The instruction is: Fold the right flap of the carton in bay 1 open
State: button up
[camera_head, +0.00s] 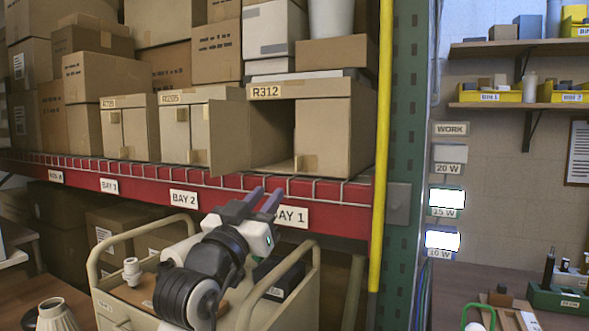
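The carton (361,125) marked R312 stands on the shelf above the BAY 1 label (292,216). Its left half is open onto a dark interior, and its left flap (229,136) is swung out to the left. Its right flap (321,128) covers the right half of the front and has a small tab (298,164) low on its inner edge. My gripper (272,192) is below and in front of the carton, by the shelf's red front edge. Its two fingers are apart with nothing between them, and it appears clear of the flap.
A red shelf beam (220,196) with a wire rail runs below the cartons. A yellow post (381,150) stands just right of the carton. Neighbouring cartons (129,128) stand left. A cream cart (300,280) is under my arm. Open space lies before the shelf.

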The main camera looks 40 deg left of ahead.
aim_at(296, 161)
jog(key=p+x, duration=0.4)
jog(key=x, duration=0.8)
jog(key=shift+w+r, duration=0.1)
jog(key=shift+w, duration=0.1)
jog(key=shift+w+a+r+p, duration=0.15)
jog(key=shift+w+p, duration=0.2)
jog(key=shift+w, duration=0.25)
jog(key=shift+c, duration=0.5)
grip_shut()
